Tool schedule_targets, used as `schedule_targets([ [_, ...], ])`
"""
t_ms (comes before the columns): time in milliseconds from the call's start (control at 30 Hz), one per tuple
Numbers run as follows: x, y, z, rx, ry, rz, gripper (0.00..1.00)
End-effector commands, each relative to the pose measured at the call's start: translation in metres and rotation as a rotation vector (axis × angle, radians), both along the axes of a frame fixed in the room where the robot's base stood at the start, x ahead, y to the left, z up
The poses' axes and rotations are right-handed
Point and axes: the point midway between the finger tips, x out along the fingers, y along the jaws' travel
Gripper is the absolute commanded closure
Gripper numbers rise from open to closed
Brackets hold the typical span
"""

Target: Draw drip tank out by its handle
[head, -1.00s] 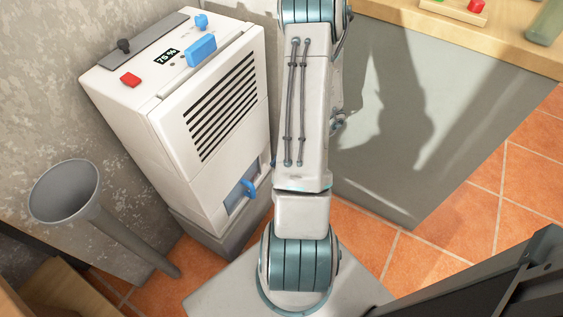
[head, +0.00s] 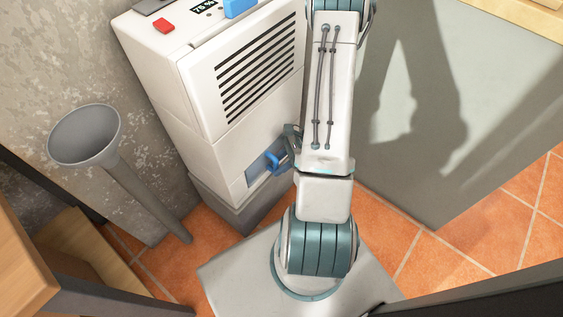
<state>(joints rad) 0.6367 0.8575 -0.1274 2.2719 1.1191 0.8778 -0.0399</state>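A white dehumidifier (head: 222,95) with a slatted front stands on a grey plinth (head: 232,207) in the head view. Low on its front is the drip tank (head: 256,171), a blue-grey panel set in the housing, with a blue handle (head: 273,161). My gripper (head: 288,146) is partly visible just right of the handle, very close to it. My own arm hides most of the gripper, so I cannot tell whether its fingers touch the handle or how far apart they are.
A grey funnel-topped pipe (head: 118,160) stands left of the dehumidifier by the wall. A wooden shelf unit (head: 40,260) is at the lower left. A grey panel (head: 440,120) stands at the right. Orange tiled floor (head: 460,245) is open at the lower right.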

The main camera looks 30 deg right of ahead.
Motion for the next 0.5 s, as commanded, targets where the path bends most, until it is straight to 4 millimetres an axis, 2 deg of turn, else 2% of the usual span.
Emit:
schedule_targets([
  [67, -0.0001, 0.0, 0.0001, 0.0, 0.0, 0.0, 0.73],
  [167, -0.0001, 0.0, 0.0002, 0.0, 0.0, 0.0, 0.98],
  [200, 0.0, -0.0001, 0.0002, 0.0, 0.0, 0.0, 1.0],
  [500, -0.0002, -0.0003, 0.0003, 0.0, 0.0, 0.0, 1.0],
])
